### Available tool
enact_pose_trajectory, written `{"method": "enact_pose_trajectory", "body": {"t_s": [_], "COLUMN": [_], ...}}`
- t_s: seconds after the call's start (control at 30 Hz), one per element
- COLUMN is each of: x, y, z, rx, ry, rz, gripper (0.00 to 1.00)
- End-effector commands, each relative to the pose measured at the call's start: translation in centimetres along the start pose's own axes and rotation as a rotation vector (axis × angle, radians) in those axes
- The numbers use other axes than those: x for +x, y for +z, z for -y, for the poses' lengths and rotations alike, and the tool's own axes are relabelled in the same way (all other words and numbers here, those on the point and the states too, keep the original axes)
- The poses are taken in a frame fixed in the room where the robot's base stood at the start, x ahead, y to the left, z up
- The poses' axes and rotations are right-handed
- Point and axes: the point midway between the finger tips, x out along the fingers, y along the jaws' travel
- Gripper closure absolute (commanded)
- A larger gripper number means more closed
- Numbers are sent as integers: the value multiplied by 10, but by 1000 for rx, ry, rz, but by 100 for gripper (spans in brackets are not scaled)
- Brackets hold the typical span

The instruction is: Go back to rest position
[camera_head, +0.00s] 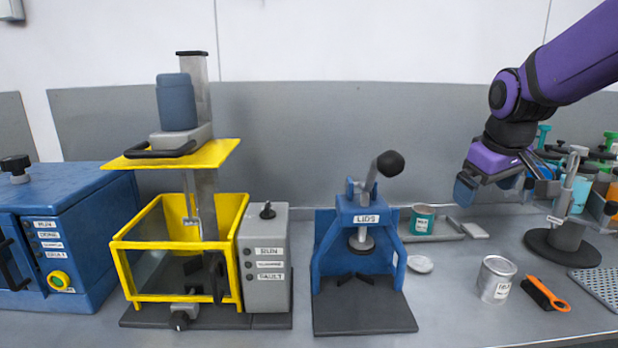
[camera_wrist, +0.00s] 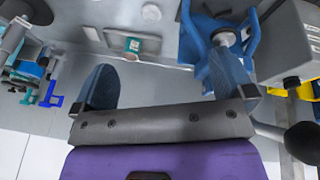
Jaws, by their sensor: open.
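My gripper (camera_head: 497,188) is at the right in the head view, at the end of my purple arm, raised above the bench near the grey stand. In the wrist view its two blue fingers (camera_wrist: 165,88) are spread wide with nothing between them. It is open and empty.
A blue lid press (camera_head: 360,235) and a yellow-framed agitator (camera_head: 183,255) stand left of my gripper. A grey stand (camera_head: 566,232) is close at its right. Several coloured bottles stand at the far right.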

Motion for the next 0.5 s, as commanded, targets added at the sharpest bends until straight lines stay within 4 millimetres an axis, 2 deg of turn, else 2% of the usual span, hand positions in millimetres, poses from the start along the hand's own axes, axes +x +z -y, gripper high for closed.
{"method": "enact_pose_trajectory", "body": {"t_s": [0.03, 0.2, 0.5], "x": [-13, -45, -80], "y": [12, 53, 132], "z": [9, 31, 64], "rx": [19, 105, 264], "ry": [12, 30, 8], "rz": [-9, -32, -94], "gripper": [0, 0, 0]}}
